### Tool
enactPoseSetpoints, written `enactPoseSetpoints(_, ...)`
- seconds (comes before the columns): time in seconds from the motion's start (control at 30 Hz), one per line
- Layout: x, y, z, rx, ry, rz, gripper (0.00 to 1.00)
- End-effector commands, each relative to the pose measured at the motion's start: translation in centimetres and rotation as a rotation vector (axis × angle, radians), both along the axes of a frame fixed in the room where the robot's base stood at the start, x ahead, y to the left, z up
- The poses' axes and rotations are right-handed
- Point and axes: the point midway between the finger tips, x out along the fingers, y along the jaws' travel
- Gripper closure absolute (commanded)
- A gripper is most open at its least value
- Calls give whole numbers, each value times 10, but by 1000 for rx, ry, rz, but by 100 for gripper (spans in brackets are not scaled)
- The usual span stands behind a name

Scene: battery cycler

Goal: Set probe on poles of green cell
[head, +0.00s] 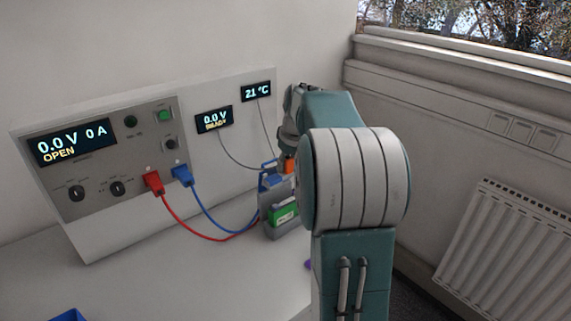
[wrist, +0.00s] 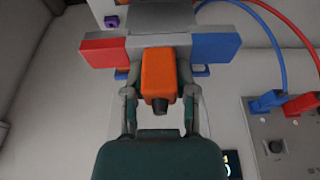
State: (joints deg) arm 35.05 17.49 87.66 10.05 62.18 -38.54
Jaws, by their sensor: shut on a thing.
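My gripper (wrist: 160,92) is shut on an orange block (wrist: 159,72), which looks like the probe's handle. In the wrist view, the block sits between the two fingers. Beyond it are a grey body, a red block (wrist: 104,53) on the left and a blue block (wrist: 217,47) on the right. In the head view, the orange block (head: 290,166) shows just left of my arm. The green cell (head: 283,213) sits low in a grey holder (head: 281,230), below the orange block. My arm hides part of this area, and I cannot tell whether the probe touches the poles.
The cycler panel (head: 110,150) reads 0.0 V, 0 A, OPEN. Red (head: 154,182) and blue (head: 182,175) plugs send cables to the holder area. A small display (head: 214,119) reads 0.0 V READY; another (head: 256,91) reads 21 °C. Bench (head: 190,275) space in front is mostly clear.

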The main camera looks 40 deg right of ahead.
Motion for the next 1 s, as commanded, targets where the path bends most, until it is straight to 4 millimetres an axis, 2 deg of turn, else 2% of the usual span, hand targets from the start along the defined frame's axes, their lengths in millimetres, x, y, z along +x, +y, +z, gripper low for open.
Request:
enactPoseSetpoints(0.17, 0, 0, -6, 0, 0, 0, 100)
enactPoseSetpoints(0.7, 1, 0, -49, 0, 1, 0, 100)
enactPoseSetpoints(1.0, 1, 0, -56, -1, 0, 0, 100)
